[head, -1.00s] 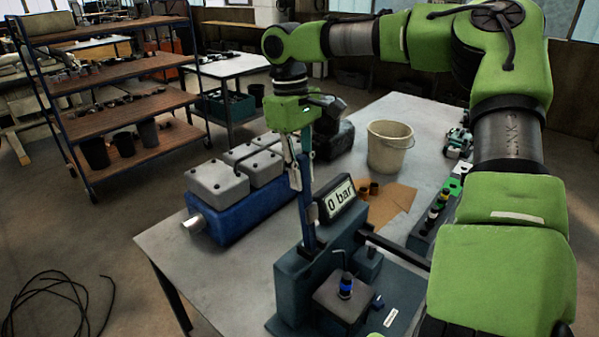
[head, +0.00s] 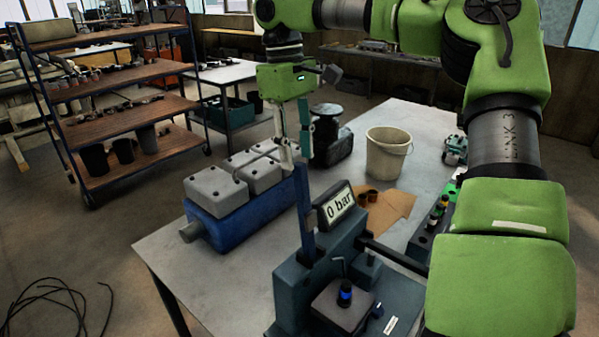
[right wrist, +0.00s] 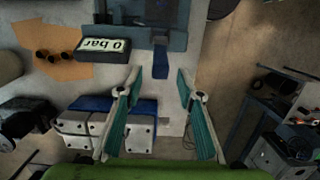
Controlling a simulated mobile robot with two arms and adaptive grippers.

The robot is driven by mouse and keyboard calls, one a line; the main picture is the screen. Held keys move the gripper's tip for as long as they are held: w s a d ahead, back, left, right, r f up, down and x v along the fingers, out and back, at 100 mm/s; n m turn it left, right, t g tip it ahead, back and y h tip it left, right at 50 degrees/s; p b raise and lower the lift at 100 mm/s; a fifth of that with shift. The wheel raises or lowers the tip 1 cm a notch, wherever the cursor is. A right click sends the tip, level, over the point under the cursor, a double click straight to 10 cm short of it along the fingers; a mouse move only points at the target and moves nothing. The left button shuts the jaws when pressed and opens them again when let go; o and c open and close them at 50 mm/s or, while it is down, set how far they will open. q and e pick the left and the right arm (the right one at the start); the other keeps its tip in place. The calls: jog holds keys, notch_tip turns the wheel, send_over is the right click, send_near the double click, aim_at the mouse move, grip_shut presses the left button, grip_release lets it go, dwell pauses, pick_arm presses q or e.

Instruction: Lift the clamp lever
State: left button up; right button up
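The clamp lever (head: 305,205) is a blue bar standing upright on the dark test stand (head: 293,290). It also shows in the right wrist view (right wrist: 160,62), foreshortened, with its end between and beyond the fingertips. My right gripper (head: 295,163) points down at the lever's upper end. Its fingers with teal pads are spread apart and hold nothing; they also show open in the right wrist view (right wrist: 158,80). I cannot tell whether a finger touches the lever. My left gripper is not in view.
A "0 bar" display (head: 337,204) is right beside the lever. A blue engine block with grey covers (head: 240,222) lies left of it. A cream bucket (head: 388,152) and a dark part (head: 330,140) stand behind. The table's left front (head: 215,285) is clear.

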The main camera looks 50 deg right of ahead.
jog(key=r, duration=0.4)
jog(key=shift+w+r, duration=0.35)
jog(key=shift+r, duration=0.05)
jog(key=shift+f, duration=0.1)
